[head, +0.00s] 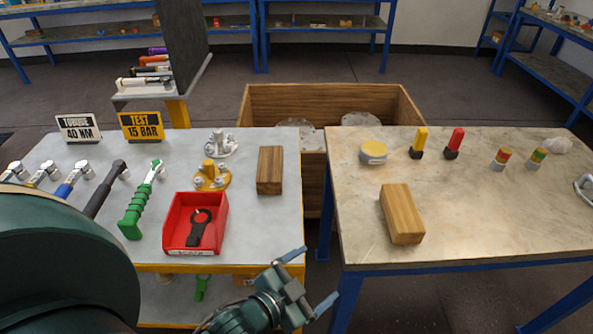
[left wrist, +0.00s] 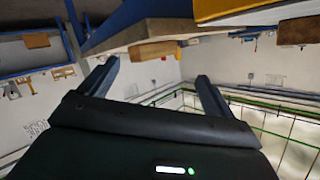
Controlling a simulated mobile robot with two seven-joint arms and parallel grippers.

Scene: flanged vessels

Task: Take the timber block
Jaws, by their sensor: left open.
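Two timber blocks show in the head view. One darker block (head: 269,170) stands on the left table, near its right edge. A lighter block (head: 402,214) lies on the right table, near its front left corner. Both seem to show in the upturned left wrist view, one block (left wrist: 152,50) at top centre and one block (left wrist: 299,31) at top right. My left gripper (head: 311,280) is open and empty, in front of the gap between the tables. Its spread fingers (left wrist: 156,84) touch neither block. My right gripper is not in view.
The left table holds a red bin (head: 183,243), a green-handled tool (head: 138,205), other tools and flanged parts. The right table holds a yellow-topped disc (head: 373,152) and several small coloured items. A wooden crate (head: 330,100) stands behind the gap. The right table's front middle is bare.

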